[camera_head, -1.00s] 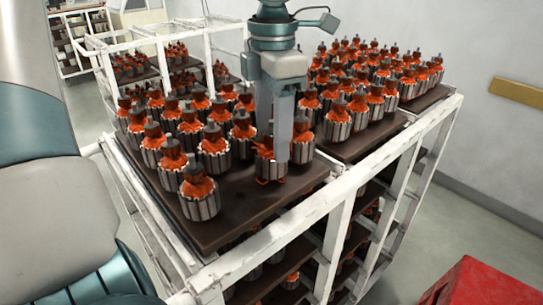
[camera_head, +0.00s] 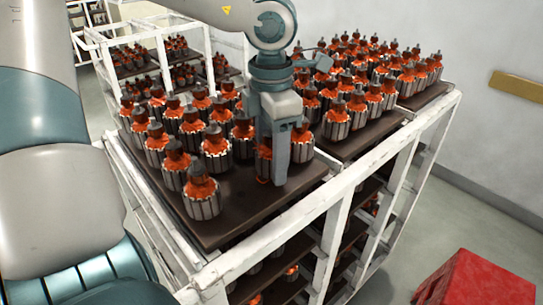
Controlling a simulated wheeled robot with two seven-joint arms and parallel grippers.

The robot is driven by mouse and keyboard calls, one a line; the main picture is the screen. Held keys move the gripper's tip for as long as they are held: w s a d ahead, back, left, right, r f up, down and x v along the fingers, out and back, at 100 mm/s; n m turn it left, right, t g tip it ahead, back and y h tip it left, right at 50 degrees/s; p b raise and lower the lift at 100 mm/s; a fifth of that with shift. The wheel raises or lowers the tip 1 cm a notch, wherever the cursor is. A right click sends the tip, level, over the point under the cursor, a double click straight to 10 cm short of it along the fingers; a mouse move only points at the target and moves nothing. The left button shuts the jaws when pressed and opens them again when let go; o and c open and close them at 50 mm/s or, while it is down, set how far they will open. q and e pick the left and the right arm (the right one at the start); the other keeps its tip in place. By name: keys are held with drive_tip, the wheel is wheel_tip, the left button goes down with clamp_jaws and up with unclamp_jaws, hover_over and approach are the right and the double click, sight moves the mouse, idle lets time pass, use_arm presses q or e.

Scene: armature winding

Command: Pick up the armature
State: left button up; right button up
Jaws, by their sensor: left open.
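Several armatures with orange-red windings and grey ribbed cores stand upright in rows on a dark brown tray (camera_head: 236,222) on top of a white rack. My left gripper (camera_head: 271,165) points straight down at the right side of this tray. It is open, with its fingers low beside one armature (camera_head: 263,160), which is partly hidden behind the near finger. I cannot tell whether the fingers touch it. Another armature (camera_head: 201,194) stands clear at the tray's front corner. My right gripper is not in view.
The white rack (camera_head: 330,235) has lower shelves with more armatures. A second tray with many armatures (camera_head: 337,120) is at the back right. Another rack (camera_head: 140,62) stands behind at left. A red box (camera_head: 478,280) sits on the floor at lower right.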

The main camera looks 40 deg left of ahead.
use_arm(q)
drive_tip(key=c, duration=1.1)
drive_tip(key=shift+w+r, duration=0.1)
drive_tip(key=shift+r, duration=0.1)
drive_tip(key=shift+c, duration=0.2)
drive_tip(key=shift+r, duration=0.55)
wheel_tip(320, 180, up, 27)
drive_tip(key=b, duration=0.5)
drive_tip(key=shift+f, duration=0.2)
